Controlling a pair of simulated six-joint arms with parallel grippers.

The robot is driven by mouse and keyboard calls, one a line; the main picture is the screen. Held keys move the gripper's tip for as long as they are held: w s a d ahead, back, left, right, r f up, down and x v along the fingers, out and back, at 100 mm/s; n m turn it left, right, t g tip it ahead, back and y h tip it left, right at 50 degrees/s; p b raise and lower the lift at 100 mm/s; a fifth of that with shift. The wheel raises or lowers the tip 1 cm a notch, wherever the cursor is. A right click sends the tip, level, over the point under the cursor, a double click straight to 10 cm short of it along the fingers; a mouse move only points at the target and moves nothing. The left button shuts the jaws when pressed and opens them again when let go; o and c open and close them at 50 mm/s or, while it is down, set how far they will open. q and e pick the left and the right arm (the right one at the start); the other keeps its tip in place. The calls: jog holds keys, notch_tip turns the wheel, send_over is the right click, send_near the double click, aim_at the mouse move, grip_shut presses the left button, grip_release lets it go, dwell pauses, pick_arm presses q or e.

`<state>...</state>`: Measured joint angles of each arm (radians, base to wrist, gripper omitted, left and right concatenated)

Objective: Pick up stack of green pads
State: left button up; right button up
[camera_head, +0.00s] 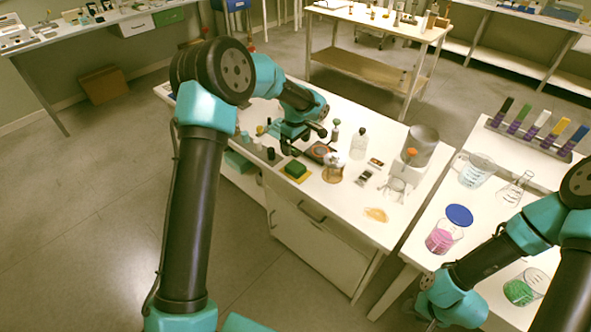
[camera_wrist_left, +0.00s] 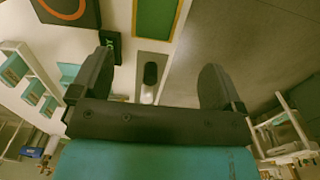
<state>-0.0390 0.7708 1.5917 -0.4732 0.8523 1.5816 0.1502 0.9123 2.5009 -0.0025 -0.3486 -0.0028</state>
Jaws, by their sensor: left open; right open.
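The stack of green pads (camera_head: 295,169) lies near the front edge of the white middle bench, green on top with a yellow edge. It shows partly at the top of the left wrist view (camera_wrist_left: 157,14), cut off by the frame, ahead of the fingers. My left gripper (camera_head: 304,138) is just behind the stack in the head view, apart from it. Its two fingers (camera_wrist_left: 157,82) are spread wide with nothing between them. My right gripper (camera_head: 432,317) is at the bottom edge of the head view, partly cut off, far from the pads.
Small dark bottles stand left of the stack. Beakers with pink (camera_head: 440,241) and green (camera_head: 519,292) contents stand on the right table.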

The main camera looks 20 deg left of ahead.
aim_at(296, 166)
pick_arm(q)
notch_tip(296, 166, down, 8)
jog(key=shift+r, duration=0.25)
jog(key=shift+w+a+f, duration=0.1)
jog(key=shift+w+f, duration=0.1)
jog(key=shift+f, duration=1.15)
jog(key=shift+w+f, duration=0.15)
jog(key=shift+f, duration=1.15)
jog(key=c, duration=1)
